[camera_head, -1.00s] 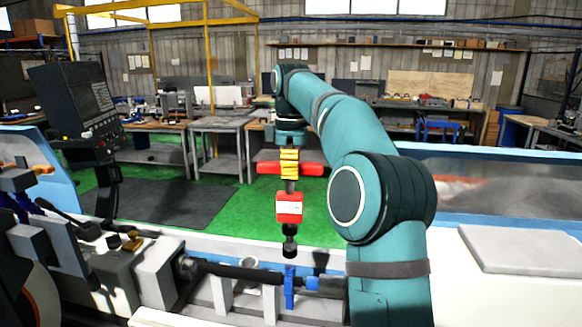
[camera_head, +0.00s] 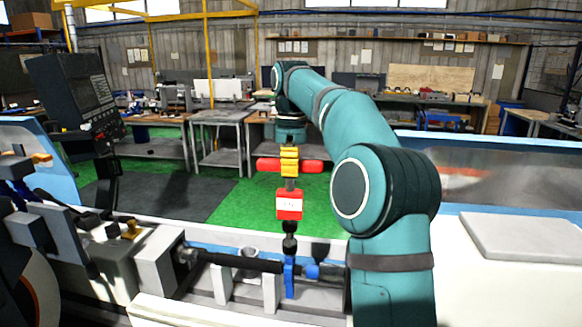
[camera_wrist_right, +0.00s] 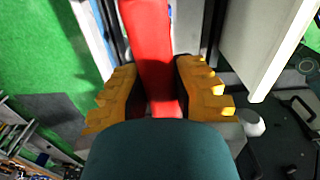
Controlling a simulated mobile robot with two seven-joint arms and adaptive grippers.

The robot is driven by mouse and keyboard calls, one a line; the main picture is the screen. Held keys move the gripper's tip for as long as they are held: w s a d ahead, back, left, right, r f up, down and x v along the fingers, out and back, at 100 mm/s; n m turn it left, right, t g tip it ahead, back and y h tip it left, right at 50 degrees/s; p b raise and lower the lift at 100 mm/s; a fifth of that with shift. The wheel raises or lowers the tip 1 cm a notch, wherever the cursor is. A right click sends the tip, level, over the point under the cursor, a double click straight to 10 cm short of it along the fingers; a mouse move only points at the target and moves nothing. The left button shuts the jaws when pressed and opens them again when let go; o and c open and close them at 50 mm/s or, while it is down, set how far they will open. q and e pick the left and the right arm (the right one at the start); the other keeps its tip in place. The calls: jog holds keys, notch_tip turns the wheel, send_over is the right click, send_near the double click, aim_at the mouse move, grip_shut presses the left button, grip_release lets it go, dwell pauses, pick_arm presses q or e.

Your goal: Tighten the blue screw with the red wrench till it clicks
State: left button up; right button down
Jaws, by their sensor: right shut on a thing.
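The red wrench is a T-shaped tool with a red crossbar, a red block with a white display (camera_head: 289,205) and a black socket at its lower end. My right gripper (camera_head: 289,160) has yellow fingers and is shut on the wrench's crossbar. The wrench hangs upright. In the right wrist view the red bar (camera_wrist_right: 150,50) runs between the yellow fingers of the gripper (camera_wrist_right: 160,95). The blue screw (camera_head: 289,277) stands on the machine bed directly below the socket. The socket appears at its top; I cannot tell whether they touch. My left gripper is out of view.
A black shaft (camera_head: 240,262) runs along the machine bed (camera_head: 160,306), with grey upright supports beside the blue screw. A control panel (camera_head: 82,95) stands at left. A grey block (camera_head: 520,237) lies on the white housing at right. Workbenches stand far behind.

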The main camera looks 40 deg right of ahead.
aim_at(291, 191)
jog(key=shift+f+b, duration=0.8)
jog(key=shift+f, duration=1)
dwell(0.8)
jog(key=shift+s+a+f+m+p, duration=0.1)
jog(key=shift+m+p, duration=0.35)
jog(key=shift+m, duration=0.45)
jog(key=shift+f+m+p, duration=0.1)
jog(key=shift+m+p, duration=0.35)
jog(key=shift+m, duration=0.45)
